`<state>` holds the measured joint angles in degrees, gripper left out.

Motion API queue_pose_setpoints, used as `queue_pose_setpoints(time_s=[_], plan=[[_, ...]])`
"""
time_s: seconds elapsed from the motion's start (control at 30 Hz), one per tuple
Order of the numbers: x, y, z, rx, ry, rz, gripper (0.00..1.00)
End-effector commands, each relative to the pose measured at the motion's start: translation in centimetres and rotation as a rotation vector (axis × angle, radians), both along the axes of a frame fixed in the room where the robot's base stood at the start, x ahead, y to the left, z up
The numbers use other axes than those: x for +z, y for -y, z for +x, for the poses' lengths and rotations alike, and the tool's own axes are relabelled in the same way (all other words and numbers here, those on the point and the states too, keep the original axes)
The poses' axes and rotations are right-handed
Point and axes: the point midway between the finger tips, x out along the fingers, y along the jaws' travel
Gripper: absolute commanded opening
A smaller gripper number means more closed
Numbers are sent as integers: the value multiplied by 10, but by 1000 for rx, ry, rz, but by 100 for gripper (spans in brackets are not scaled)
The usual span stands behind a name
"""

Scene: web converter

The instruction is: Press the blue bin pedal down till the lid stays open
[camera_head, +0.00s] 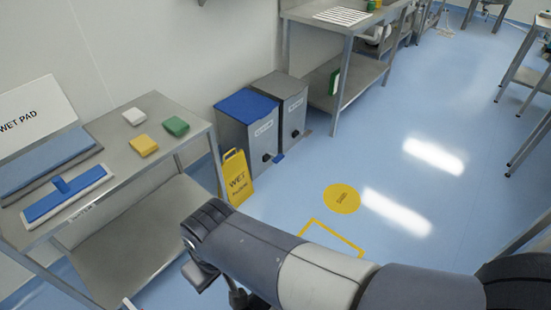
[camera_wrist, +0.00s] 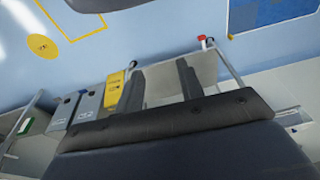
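The blue bin has a grey body and a blue lid (camera_head: 246,105), which lies shut. The wrist view shows the bin's grey front (camera_wrist: 88,108) upside down, beside the yellow sign; the pedal is too small to make out clearly there. My gripper's two dark fingers (camera_wrist: 160,68) stand apart with nothing between them. They are well away from the bin. In the head view my arm crosses the lower middle and mostly hides the gripper.
A yellow wet-floor sign (camera_head: 236,178) stands left of the blue bin, close to it. A grey-lidded bin (camera_head: 292,98) stands right of it. A steel table (camera_head: 110,160) with pads fills the left. Blue floor (camera_head: 310,170) before the bins is clear, with yellow markings.

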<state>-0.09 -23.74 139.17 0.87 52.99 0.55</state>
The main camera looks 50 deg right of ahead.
Motion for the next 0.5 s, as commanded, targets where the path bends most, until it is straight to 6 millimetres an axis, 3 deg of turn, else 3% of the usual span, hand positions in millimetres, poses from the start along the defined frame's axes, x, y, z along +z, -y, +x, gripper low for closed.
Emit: queue_pose_setpoints(time_s=[0.07, 0.27, 0.5], plan=[[-2, 0, -2, 1, -6, -1, 36], [-14, 0, 7, 62, -16, -13, 19], [-66, 0, 63, 381, -44, -72, 0]])
